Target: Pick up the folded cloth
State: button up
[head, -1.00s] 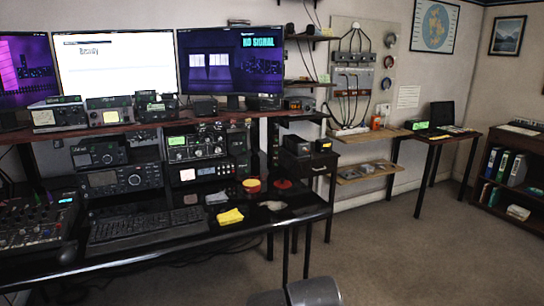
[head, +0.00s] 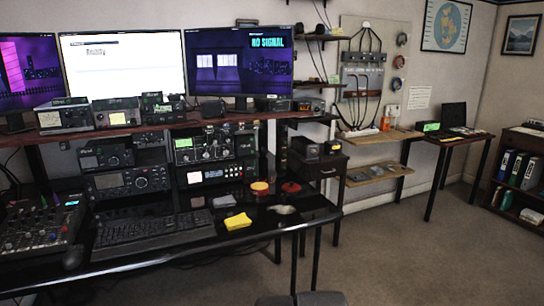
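The folded cloth looks to be the small yellow piece (head: 238,221) lying on the black desk (head: 180,248), near its front right part. It lies to the right of the keyboard (head: 155,230) and just in front of a small light grey pad (head: 224,201). Nothing covers it and nothing touches it from above. My gripper's fingers do not show. Grey rounded shapes at the bottom edge may be part of my arm, but I cannot tell.
A red-and-yellow round item (head: 260,188), a red disc (head: 291,187) and a pale crumpled item (head: 284,209) lie behind and right of the cloth. Stacked radios (head: 215,148) and monitors (head: 239,62) stand behind. Open carpet (head: 400,255) lies to the right.

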aim_at(240, 220)
jog(key=i+j+u, duration=0.1)
jog(key=i+u, duration=0.7)
jog(key=i+l+u, duration=0.2)
jog(key=i+u, duration=0.2)
